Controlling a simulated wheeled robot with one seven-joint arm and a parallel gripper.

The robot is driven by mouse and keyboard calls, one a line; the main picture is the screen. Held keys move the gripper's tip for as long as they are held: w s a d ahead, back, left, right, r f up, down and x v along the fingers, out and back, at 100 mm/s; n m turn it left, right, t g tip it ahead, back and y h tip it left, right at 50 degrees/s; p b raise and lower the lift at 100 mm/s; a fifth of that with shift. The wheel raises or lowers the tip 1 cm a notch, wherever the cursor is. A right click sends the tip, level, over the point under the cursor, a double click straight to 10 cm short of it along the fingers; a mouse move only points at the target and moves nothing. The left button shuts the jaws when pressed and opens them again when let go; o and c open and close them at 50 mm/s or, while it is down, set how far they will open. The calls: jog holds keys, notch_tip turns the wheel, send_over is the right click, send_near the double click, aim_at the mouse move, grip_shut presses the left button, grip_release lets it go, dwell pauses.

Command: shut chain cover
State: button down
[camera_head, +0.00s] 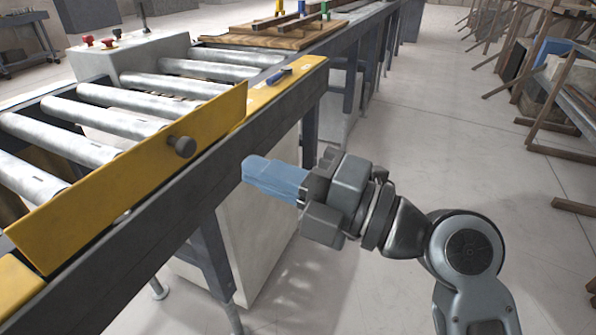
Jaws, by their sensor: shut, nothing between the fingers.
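The chain cover is a long yellow panel (105,195) along the near side of the roller conveyor. It stands tilted up above the dark side rail (150,232), so it appears raised. A dark round knob (182,146) sticks out from its face toward my side. My gripper (250,170) has pale blue fingers that are shut and empty. It is in front of the rail, right of the knob and slightly lower in the picture, apart from both. The gap behind the panel is mostly hidden.
Metal rollers (120,102) lie behind the panel. A control box (130,55) with red buttons stands behind. Wooden racks (545,90) stand at right. The floor (420,130) between is clear.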

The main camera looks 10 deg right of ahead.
aim_at(191, 144)
jog(key=p+x, duration=0.2)
jog(key=x, duration=0.4)
jog(key=shift+a+r, duration=0.1)
jog(key=shift+r, duration=0.05)
jog(key=shift+x, duration=0.75)
jog(key=shift+w+p, duration=0.1)
jog(key=shift+p, duration=0.2)
